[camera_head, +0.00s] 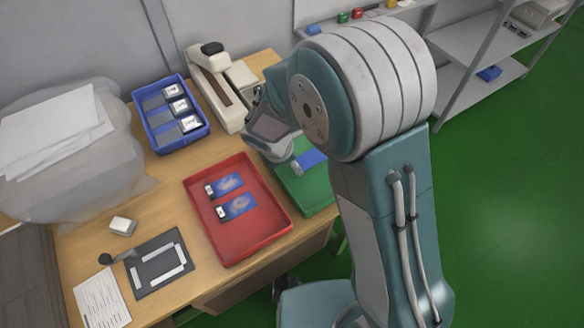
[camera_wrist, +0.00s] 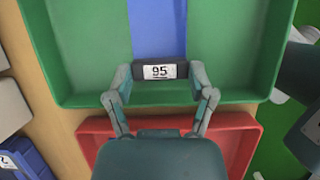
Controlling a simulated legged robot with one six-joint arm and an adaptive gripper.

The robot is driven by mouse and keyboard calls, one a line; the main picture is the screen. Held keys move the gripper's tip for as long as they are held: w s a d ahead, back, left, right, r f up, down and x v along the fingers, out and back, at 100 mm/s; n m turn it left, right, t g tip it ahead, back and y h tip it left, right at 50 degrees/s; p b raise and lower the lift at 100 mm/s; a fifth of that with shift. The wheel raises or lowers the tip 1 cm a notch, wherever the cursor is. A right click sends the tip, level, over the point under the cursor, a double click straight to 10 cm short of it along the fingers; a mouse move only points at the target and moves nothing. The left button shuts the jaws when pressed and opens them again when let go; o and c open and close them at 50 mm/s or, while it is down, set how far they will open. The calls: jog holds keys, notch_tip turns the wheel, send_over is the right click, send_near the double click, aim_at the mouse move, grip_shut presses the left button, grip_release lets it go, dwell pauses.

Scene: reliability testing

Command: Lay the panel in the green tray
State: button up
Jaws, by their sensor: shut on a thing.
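The panel is a flat blue strip with a dark end labelled "95" (camera_wrist: 158,30). My gripper (camera_wrist: 160,76) is shut on its dark end, one finger on each side. The green tray (camera_wrist: 75,92) spreads under and around the panel in the wrist view, and the panel's blue part is over the tray's inside. I cannot tell if the panel touches the tray floor. In the head view the panel (camera_head: 312,158) shows over the green tray (camera_head: 310,193), which my arm partly hides.
A red tray (camera_head: 281,229) with two blue-pictured panels (camera_head: 236,206) lies left of the green tray. A blue bin (camera_head: 179,142), a cream machine (camera_head: 216,88), a dark mat (camera_head: 146,283) and a bag with papers (camera_head: 75,175) are on the table. A shelf (camera_head: 480,60) stands behind.

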aim_at(293, 174)
jog(key=shift+w+d+f, duration=0.1)
jog(key=shift+w+f, duration=0.1)
jog(key=shift+f, duration=0.15)
notch_tip(293, 174, down, 2)
jog(key=shift+d+f, duration=0.1)
jog(key=shift+f, duration=0.45)
jog(key=shift+a, duration=0.25)
jog(key=o, duration=1)
jog(key=shift+d, duration=0.1)
jog(key=v, duration=1.2)
jog(key=shift+w+r, duration=0.1)
